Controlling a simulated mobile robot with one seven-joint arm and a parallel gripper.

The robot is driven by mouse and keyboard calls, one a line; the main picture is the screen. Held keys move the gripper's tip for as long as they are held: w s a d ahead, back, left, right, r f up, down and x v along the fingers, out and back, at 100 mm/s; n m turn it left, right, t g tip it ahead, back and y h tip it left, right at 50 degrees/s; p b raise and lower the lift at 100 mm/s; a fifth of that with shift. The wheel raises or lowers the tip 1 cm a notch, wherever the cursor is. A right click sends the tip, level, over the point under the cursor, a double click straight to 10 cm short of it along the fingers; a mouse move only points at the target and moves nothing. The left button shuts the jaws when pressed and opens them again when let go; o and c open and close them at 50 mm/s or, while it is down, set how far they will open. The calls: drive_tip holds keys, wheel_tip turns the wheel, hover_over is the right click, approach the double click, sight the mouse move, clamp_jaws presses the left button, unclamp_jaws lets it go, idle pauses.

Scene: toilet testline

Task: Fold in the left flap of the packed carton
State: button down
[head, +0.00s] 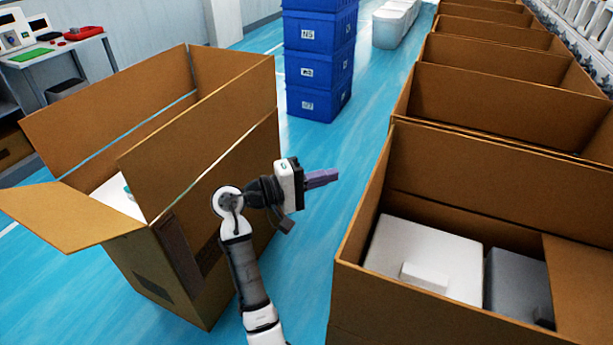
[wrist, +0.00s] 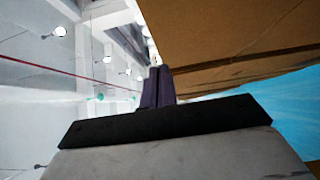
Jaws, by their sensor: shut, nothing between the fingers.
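An open brown carton (head: 180,245) stands at the left with something white (head: 120,195) inside, partly hidden. Its left flap (head: 105,120) stands up, leaning outward. Its right flap (head: 205,130) also stands up, and its near flap (head: 60,215) hangs outward toward the lower left. My gripper (head: 322,178) is shut and empty, to the right of this carton and apart from it, pointing right over the floor. In the wrist view the shut fingers (wrist: 157,86) point toward a brown cardboard surface (wrist: 230,40); which carton it belongs to I cannot tell.
A row of open cartons (head: 480,170) runs along the right; the nearest holds a white box (head: 425,250) and a grey one (head: 520,285). Stacked blue crates (head: 318,60) stand behind. A bench (head: 55,50) is at the far left. Blue floor (head: 320,235) is clear between the cartons.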

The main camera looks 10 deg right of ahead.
drive_tip(key=s+d+p, duration=0.1)
drive_tip(key=d, duration=0.5)
drive_tip(key=shift+s+p, duration=0.35)
drive_tip(key=shift+p, duration=0.05)
drive_tip(key=s+d+m+y+p, duration=0.2)
drive_tip(key=s+d+p, duration=0.1)
drive_tip(key=s+d, duration=0.2)
drive_tip(key=shift+d, duration=1.1)
drive_tip(key=shift+w, duration=0.15)
